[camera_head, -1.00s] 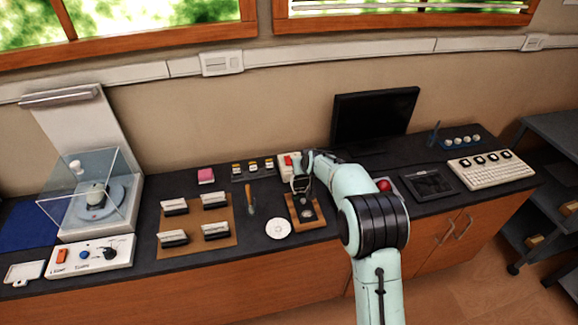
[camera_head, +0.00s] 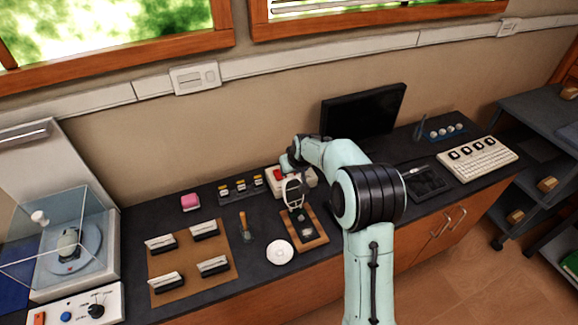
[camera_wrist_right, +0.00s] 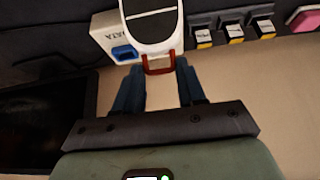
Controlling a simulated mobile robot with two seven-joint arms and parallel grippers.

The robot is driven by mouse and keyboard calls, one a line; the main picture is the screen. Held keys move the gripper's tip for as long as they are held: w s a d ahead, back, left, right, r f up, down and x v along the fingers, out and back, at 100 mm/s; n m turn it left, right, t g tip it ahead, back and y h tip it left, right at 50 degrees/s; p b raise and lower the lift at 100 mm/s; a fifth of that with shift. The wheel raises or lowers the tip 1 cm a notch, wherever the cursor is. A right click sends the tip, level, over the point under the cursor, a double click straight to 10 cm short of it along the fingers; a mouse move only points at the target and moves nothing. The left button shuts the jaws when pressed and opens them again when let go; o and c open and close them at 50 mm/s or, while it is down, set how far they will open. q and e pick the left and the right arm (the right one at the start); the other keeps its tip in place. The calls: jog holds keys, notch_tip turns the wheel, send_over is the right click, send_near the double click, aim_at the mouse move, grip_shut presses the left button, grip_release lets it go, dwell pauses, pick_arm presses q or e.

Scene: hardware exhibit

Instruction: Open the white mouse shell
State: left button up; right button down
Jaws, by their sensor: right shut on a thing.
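The white mouse shell (camera_head: 292,189) stands tilted up above the wooden tray (camera_head: 321,240) in the head view. Dark mouse parts (camera_head: 300,222) lie in the tray below. My left gripper is not in view.
A white box with a red button (camera_head: 278,175) stands behind the shell. A white disc (camera_head: 279,252) and an orange-handled tool (camera_head: 243,224) lie left of the tray. A monitor (camera_head: 362,112) stands at the back right. Dark bench top is free around the disc.

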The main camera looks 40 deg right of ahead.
jog(key=shift+w+a+r, duration=0.25)
jog(key=shift+w, duration=0.1)
jog(key=c, duration=0.8)
grip_release()
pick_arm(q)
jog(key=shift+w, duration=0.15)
pick_arm(e)
jog(key=shift+w+f, duration=0.1)
jog(key=shift+f, duration=0.15)
jog(key=shift+s+r, duration=0.3)
jog(key=shift+r, duration=0.1)
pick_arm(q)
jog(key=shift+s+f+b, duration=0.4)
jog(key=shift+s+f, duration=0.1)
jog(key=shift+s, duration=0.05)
pick_arm(e)
jog(key=v, duration=1.2)
jog(key=shift+a+r, duration=0.1)
jog(key=shift+r, duration=0.15)
